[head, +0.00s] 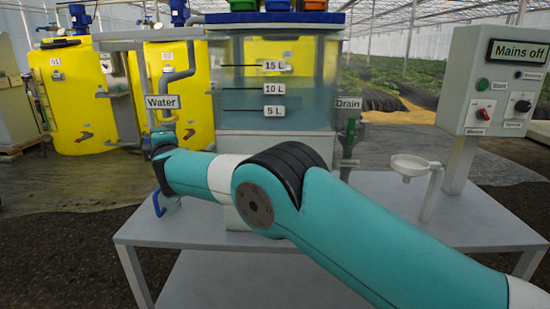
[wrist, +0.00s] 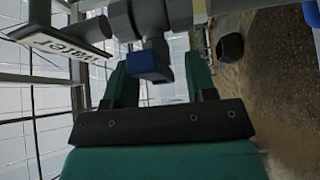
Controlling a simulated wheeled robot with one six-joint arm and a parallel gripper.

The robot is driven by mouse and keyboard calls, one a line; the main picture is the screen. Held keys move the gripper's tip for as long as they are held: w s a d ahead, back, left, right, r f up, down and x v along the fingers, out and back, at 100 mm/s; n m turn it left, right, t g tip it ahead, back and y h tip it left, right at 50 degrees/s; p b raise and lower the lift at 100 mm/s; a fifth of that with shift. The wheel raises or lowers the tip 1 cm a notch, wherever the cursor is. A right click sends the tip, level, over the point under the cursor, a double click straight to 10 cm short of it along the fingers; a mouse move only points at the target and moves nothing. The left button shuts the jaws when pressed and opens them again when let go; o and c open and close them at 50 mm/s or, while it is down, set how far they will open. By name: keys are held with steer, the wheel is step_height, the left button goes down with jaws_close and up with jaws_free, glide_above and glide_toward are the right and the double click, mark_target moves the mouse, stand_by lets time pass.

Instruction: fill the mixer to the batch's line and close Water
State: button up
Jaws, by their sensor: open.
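The mixer (head: 276,120) is a clear tank with lines at 15 L, 10 L and 5 L. Its bluish liquid seems to stand between the 10 L and 15 L lines. The Water sign (head: 162,102) hangs on the pipe left of the tank; it also shows, turned over, in the wrist view (wrist: 62,50). A blue valve part (wrist: 150,64) under the grey pipe lies between my gripper's (wrist: 160,75) fingers in the picture. The fingers are apart and hold nothing; I cannot tell whether they touch it. My arm hides the Water valve and gripper in the head view.
A white funnel (head: 411,166) stands on the grey table (head: 460,205). A control box (head: 498,85) reads "Mains off". Yellow tanks (head: 85,95) stand behind.

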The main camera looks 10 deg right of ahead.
steer(key=s+a+b, duration=0.1)
steer(key=s+b, duration=0.1)
steer(key=s, duration=0.4)
steer(key=shift+a, duration=0.3)
steer(key=s+d+m+g+h, duration=0.1)
steer(key=s+d+m+g, duration=0.35)
steer(key=d, duration=0.35)
steer(key=s+d+m+g, duration=0.35)
steer(key=s+d, duration=0.25)
steer(key=d, duration=0.2)
steer(key=s+d+f+m+g, duration=0.1)
steer(key=s+d+m+g, duration=0.3)
steer(key=s, duration=0.7)
steer(key=s+d+f+g, duration=0.2)
steer(key=s+d, duration=0.4)
steer(key=s, duration=0.5)
steer(key=s+d+f+m+g, duration=0.1)
steer(key=s+d+m+g, duration=0.3)
steer(key=s, duration=0.7)
step_height(320, 180, up, 26)
steer(key=n+p, duration=0.1)
steer(key=p, duration=2.5)
steer(key=shift+s+d+n+t+h, duration=0.3)
steer(key=shift+s+n+h, duration=0.1)
